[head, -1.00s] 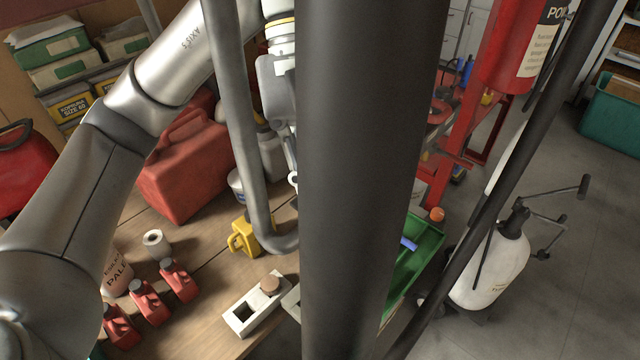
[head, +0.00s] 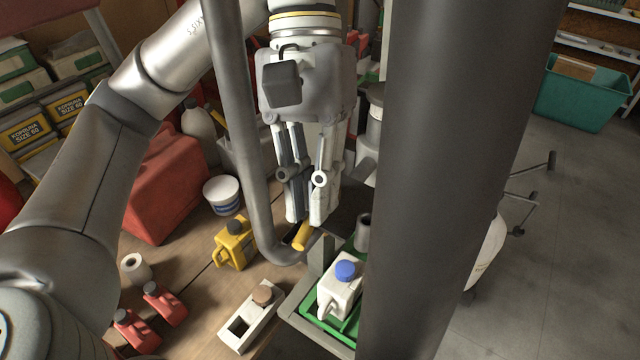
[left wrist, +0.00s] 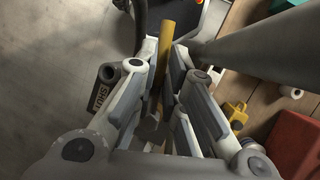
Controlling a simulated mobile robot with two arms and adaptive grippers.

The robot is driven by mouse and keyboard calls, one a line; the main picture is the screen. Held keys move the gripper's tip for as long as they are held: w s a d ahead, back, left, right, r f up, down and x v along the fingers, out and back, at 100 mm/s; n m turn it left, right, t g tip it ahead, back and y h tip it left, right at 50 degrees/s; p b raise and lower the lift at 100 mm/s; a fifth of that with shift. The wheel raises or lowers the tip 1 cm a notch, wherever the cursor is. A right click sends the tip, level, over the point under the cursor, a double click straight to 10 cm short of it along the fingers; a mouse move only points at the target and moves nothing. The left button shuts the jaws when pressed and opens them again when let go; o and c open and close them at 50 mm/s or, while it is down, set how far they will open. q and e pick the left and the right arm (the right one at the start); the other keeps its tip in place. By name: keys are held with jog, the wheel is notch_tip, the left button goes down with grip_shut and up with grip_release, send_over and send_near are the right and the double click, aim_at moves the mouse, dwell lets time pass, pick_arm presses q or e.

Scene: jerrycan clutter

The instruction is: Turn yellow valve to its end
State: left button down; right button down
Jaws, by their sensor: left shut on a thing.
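The yellow valve shows as a short yellow handle (head: 302,236) just below the fingertips in the head view. In the left wrist view it is a long yellow bar (left wrist: 166,40) running up from between the fingers. My left gripper (head: 307,220) points down and is shut on the yellow handle, seen from above and behind its fingers. It also shows in the left wrist view (left wrist: 167,75), its fingers on both sides of the bar. The valve body is largely hidden by my fingers and a grey pipe. My right gripper is not in view.
A bent grey pipe (head: 238,130) stands left of the gripper. A white can with a blue cap (head: 340,283) sits in a green tray (head: 322,335). A yellow jug (head: 233,246) and red jerrycan (head: 168,185) stand on the wooden table. A thick dark column blocks the right side.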

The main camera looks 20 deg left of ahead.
pick_arm(q)
jog(key=c, duration=1.5)
grip_release()
notch_tip(320, 180, up, 10)
